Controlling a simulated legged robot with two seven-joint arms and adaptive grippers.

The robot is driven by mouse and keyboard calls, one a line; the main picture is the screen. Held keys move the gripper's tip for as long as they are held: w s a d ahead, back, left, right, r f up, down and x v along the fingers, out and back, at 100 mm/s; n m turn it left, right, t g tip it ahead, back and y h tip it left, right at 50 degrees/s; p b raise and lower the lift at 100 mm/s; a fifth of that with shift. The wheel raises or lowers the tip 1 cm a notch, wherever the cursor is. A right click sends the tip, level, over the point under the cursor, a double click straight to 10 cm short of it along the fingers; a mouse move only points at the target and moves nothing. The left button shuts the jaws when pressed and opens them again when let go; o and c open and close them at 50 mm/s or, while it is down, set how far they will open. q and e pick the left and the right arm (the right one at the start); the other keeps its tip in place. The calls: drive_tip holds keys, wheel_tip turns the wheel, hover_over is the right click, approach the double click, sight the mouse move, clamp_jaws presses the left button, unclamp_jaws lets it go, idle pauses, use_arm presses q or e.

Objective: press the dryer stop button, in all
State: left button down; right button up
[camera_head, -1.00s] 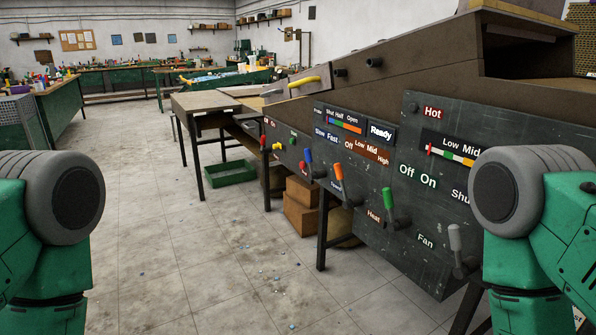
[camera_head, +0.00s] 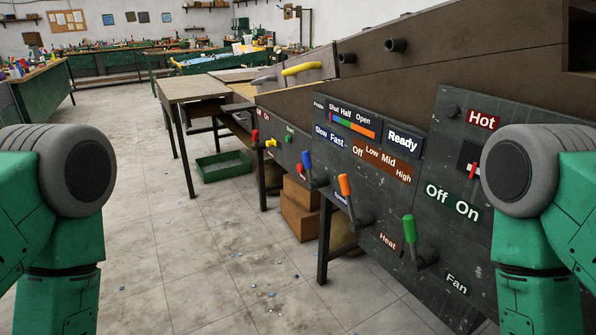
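The dark control panel (camera_head: 395,215) of the dryer stands on the right. It carries a blue lever (camera_head: 308,162), an orange lever (camera_head: 345,186) and a green lever (camera_head: 410,230). At its far left end are a small red knob (camera_head: 255,136) and a yellow knob (camera_head: 271,143), with a small green label (camera_head: 289,135) beside them. I cannot tell which part is the stop button; the markings there are too small to read. Only upper parts of my two arms show, at the left and right edges. Both grippers are out of view.
A wooden table (camera_head: 193,88) stands left of the panel, with a green tray (camera_head: 224,166) on the floor below. Cardboard boxes (camera_head: 300,208) lie under the machine. The tiled floor (camera_head: 150,250) in front is mostly clear, with small scattered chips. Workbenches line the back.

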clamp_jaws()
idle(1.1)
